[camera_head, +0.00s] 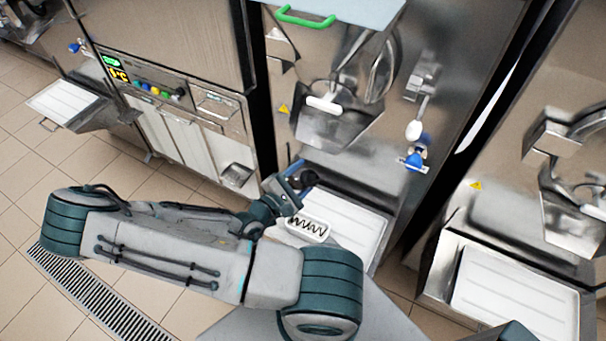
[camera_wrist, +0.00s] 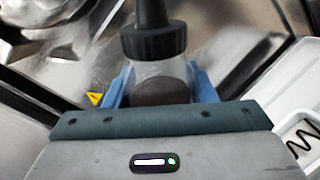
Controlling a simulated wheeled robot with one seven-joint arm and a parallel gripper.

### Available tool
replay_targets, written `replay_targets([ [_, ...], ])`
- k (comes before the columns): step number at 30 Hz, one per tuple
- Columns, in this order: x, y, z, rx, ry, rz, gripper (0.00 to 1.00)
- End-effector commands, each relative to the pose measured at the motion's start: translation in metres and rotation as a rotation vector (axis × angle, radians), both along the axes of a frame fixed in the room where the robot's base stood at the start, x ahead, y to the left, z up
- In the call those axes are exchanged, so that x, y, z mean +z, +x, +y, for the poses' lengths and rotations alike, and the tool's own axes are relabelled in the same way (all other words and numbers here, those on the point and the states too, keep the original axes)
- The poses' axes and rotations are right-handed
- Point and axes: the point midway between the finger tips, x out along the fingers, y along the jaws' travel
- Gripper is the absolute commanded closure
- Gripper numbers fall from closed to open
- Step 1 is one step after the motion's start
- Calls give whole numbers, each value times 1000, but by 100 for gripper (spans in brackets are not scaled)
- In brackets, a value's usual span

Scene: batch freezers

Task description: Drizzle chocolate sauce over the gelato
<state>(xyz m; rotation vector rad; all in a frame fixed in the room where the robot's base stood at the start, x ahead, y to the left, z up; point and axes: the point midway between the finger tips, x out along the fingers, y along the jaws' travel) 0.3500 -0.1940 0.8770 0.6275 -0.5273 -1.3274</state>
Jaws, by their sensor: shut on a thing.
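A squeeze bottle (camera_wrist: 160,70) with a black cap and nozzle and dark sauce inside stands between the two blue fingers of my gripper (camera_wrist: 160,88). My gripper is shut on it. In the head view the bottle's dark top (camera_head: 309,178) shows at the tips of my gripper (camera_head: 299,178), and most of it is hidden. A white tub of gelato (camera_head: 322,236) sits just below and to the right of my gripper. A dark zigzag of sauce lies on its pale top.
The tub rests on a white tray (camera_head: 367,232) in front of a steel batch freezer (camera_head: 390,130) with a spout chute (camera_head: 335,125) above. A second freezer with a white tray (camera_head: 515,300) stands at right. Open tiled floor lies at left.

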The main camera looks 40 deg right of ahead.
Motion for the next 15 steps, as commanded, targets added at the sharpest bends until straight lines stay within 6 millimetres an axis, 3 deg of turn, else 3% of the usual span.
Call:
replay_targets([
  [15, 5, 0, -1, -2, -13, 71, 73],
])
